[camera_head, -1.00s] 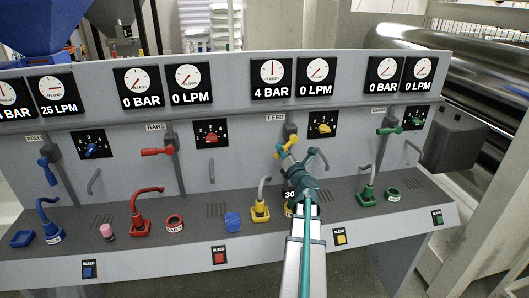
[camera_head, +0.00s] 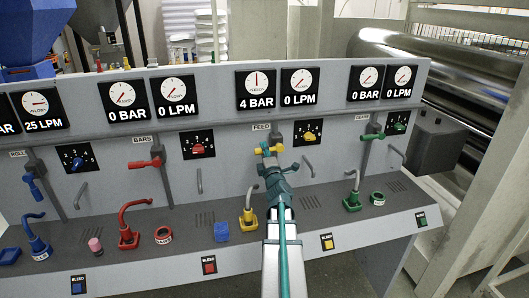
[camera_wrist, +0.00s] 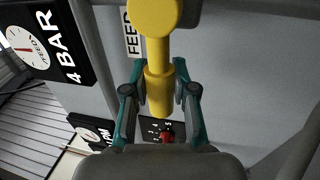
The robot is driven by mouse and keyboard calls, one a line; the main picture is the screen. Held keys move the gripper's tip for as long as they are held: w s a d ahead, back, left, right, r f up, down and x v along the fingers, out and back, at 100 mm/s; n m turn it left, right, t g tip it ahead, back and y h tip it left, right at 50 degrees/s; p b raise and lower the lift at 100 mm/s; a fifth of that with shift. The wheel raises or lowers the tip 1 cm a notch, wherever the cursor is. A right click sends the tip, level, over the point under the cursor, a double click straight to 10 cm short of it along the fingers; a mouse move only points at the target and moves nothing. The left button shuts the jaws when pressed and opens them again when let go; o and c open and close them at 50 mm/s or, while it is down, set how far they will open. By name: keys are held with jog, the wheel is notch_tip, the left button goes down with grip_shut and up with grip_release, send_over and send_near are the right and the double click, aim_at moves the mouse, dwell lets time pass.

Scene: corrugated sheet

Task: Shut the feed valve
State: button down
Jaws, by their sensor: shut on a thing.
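The feed valve's yellow handle (camera_head: 259,151) is on the panel below the FEED label and lies roughly level in the head view. My gripper (camera_head: 271,162) is at the handle and partly covers it. In the wrist view the yellow handle (camera_wrist: 160,88) runs between the two teal fingers of my gripper (camera_wrist: 160,78), which are shut on it. The round yellow hub (camera_wrist: 155,14) is at the top. The feed gauges read 4 BAR (camera_head: 256,90) and 0 LPM (camera_head: 298,89).
A red valve handle (camera_head: 145,163) is to the left and a green one (camera_head: 372,137) to the right. A yellow bent spout (camera_head: 248,222) stands on the ledge near my arm. A blue sponge-like block (camera_head: 221,232) lies left of it.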

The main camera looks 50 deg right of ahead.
jog(key=shift+r+m, duration=0.2)
jog(key=shift+m, duration=0.2)
jog(key=c, duration=0.9)
grip_release()
jog(key=shift+s, duration=0.1)
jog(key=v, duration=0.7)
jog(key=shift+s+a+f, duration=0.1)
jog(key=shift+a, duration=0.1)
